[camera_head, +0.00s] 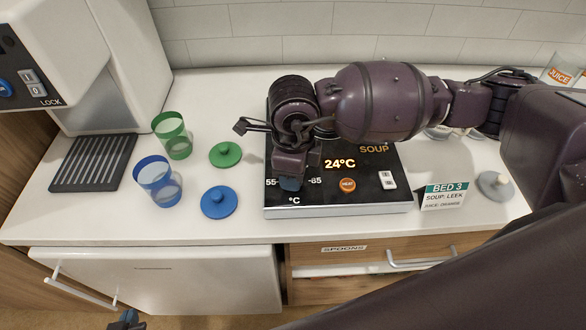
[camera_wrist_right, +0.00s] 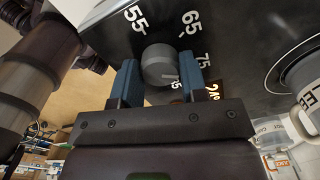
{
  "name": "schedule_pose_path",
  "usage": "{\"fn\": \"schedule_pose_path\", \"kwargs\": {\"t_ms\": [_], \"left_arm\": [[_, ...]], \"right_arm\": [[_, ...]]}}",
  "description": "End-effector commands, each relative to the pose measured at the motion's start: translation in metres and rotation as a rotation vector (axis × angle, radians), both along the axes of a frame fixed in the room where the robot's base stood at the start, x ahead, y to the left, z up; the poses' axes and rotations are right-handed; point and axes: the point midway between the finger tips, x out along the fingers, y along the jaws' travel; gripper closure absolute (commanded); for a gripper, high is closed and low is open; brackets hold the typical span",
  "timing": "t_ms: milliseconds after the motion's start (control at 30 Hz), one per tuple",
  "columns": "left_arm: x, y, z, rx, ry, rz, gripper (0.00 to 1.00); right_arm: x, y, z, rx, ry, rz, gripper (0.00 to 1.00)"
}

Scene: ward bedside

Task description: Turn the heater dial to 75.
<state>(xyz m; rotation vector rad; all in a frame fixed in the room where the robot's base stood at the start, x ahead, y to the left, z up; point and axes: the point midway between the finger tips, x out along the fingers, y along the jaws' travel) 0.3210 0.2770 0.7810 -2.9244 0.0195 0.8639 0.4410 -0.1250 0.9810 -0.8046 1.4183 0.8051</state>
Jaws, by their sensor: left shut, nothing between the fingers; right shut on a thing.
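The heater (camera_head: 400,206) is a flat black-topped unit on the counter. Its display reads 24°C under the word SOUP. The grey round dial (camera_wrist_right: 160,66) shows in the right wrist view, with 55, 65 and 75 printed around it. My right gripper (camera_head: 291,183) is over the heater's front left and hides the dial in the head view. Its blue fingers are shut on the dial, one on each side. A pale mark on the dial's face lies toward the lower right; its exact reading is unclear. My left gripper (camera_head: 128,317) is shut and empty, low at the bottom edge.
An orange HEAT button (camera_head: 347,185) and a white switch (camera_head: 387,180) are right of the dial. Green (camera_head: 225,154) and blue lids (camera_head: 218,202) and two cups lie left of the heater. A BED 3 card (camera_head: 444,197) stands right. A mug (camera_wrist_right: 310,85) shows in the wrist view.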

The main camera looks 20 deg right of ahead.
Motion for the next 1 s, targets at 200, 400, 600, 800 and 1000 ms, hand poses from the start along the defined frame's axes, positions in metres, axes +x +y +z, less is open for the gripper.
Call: {"fn": "schedule_pose_path", "kwargs": {"t_ms": [200,400,600,800,1000], "left_arm": [[-0.003,0.000,-0.001,0.000,0.005,0.002,1.00],[-0.002,0.000,-0.001,0.000,0.004,0.002,1.00],[-0.001,0.000,0.000,0.000,0.001,0.000,1.00],[0.001,0.000,0.001,0.000,-0.002,0.000,1.00],[0.003,0.000,0.002,-0.001,-0.006,-0.001,1.00]], "right_arm": [[0.002,0.000,0.003,0.000,-0.006,-0.006,0.84],[0.002,0.000,0.003,-0.001,-0.007,-0.005,0.59],[0.001,0.000,0.002,0.000,-0.004,-0.005,0.35],[0.001,0.000,0.001,0.001,-0.003,-0.004,0.35],[0.001,0.000,0.014,0.001,-0.004,-0.004,0.35]]}}
